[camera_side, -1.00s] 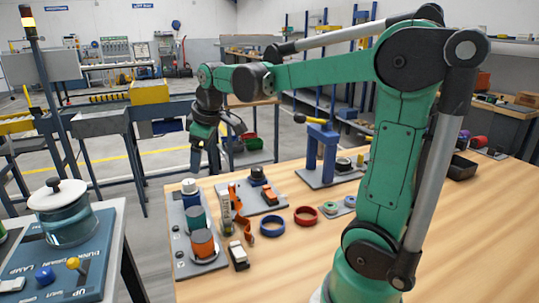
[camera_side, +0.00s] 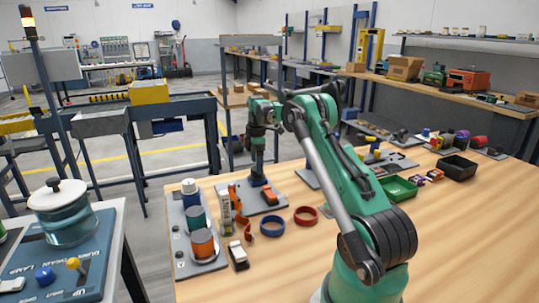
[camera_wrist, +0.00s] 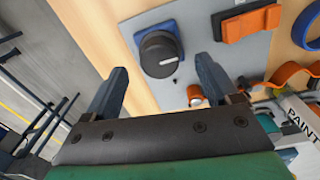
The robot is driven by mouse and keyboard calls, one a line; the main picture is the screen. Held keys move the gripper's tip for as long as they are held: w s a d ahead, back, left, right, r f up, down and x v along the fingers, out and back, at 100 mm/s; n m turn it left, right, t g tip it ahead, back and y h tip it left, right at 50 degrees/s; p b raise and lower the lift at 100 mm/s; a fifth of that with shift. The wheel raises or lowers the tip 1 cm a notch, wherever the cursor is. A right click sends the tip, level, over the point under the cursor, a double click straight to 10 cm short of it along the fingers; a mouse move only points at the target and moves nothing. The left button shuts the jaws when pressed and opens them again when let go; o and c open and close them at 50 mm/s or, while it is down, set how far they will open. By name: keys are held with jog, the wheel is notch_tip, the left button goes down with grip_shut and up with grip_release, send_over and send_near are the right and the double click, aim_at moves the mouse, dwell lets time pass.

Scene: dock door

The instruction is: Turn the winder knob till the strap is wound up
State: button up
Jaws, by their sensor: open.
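The winder knob (camera_wrist: 158,50) is a dark round knob with a pale pointer mark, on a blue base on a grey plate (camera_wrist: 190,70). In the side view it is mostly hidden by my gripper (camera_side: 257,178); the plate (camera_side: 262,208) shows there. In the wrist view my gripper (camera_wrist: 162,68) is open and empty, with the knob just beyond and between its fingertips, apparently not gripped. An orange block (camera_wrist: 250,23) and a small orange round piece (camera_wrist: 196,95) are on the plate. I cannot tell which orange part is the strap.
A blue ring (camera_side: 271,227) and a red ring (camera_side: 305,216) lie right of the plate. A board with coloured cylinders (camera_side: 202,244) and a paint tube (camera_side: 225,212) stand to the left. A green tray (camera_side: 398,188) is farther right. The front tabletop is mostly clear.

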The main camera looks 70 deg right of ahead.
jog(key=shift+f, duration=1.25)
grip_shut()
jog(key=shift+m, duration=0.4)
jog(key=m, duration=0.5)
jog(key=shift+w, duration=0.1)
jog(key=m, duration=1.2)
jog(key=shift+m, duration=0.3)
jog(key=m, duration=0.5)
jog(key=shift+m+g, duration=0.3)
